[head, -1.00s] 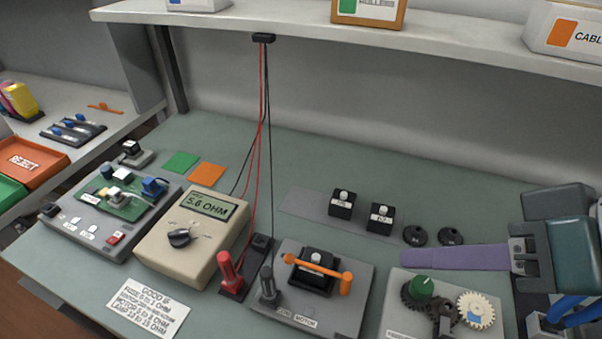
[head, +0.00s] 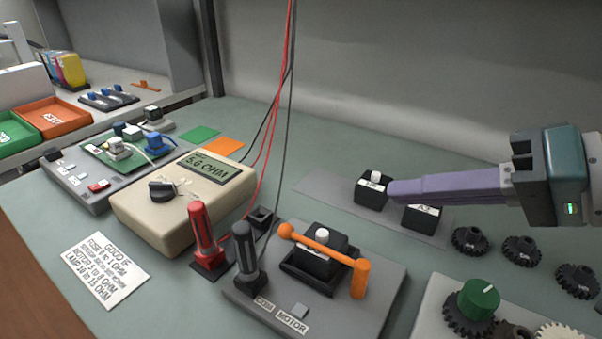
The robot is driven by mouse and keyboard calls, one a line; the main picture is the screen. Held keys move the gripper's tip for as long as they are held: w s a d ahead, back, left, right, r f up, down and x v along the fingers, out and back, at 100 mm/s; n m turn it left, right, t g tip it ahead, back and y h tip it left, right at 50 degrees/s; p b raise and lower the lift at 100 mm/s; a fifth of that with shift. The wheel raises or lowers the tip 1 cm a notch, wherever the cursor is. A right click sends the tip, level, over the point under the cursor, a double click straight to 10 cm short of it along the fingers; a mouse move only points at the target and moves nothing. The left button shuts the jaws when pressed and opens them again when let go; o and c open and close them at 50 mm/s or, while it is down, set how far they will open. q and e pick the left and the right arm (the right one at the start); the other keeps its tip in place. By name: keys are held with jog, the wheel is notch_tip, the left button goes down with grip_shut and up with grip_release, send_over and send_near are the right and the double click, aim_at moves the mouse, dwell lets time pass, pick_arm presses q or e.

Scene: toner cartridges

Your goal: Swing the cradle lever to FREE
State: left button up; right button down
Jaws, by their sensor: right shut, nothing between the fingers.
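The cradle (head: 375,313) is a grey base labelled COM and MOTOR. A black block with a white knob (head: 319,262) sits in its holder. The orange lever (head: 306,242) lies across the top of this block, from a rounded end at the left to an upright orange post (head: 360,278) at the right. My right gripper (head: 392,192) has long purple fingers that are shut and empty. It reaches in from the right, above and behind the cradle, in front of the black blocks and apart from the lever. My left gripper is out of view.
A beige meter (head: 150,217) reads 5.6 OHM. A red probe (head: 203,228) and a dark probe (head: 245,252) stand left of the lever, with wires rising. Black blocks (head: 369,194) stand behind the cradle. Several black gears (head: 521,250) and a green-knobbed gear plate (head: 432,306) are at the right.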

jog(key=b, duration=0.2)
send_over(311, 240)
jog(key=w+d, duration=0.2)
jog(key=d, duration=0.1)
notch_tip(311, 240, down, 5)
jog(key=shift+s+a+f, duration=0.3)
jog(key=shift+a+f, duration=0.45)
jog(key=shift+s+a+f, duration=0.2)
jog(key=shift+a+f, duration=0.4)
jog(key=shift+a, duration=0.05)
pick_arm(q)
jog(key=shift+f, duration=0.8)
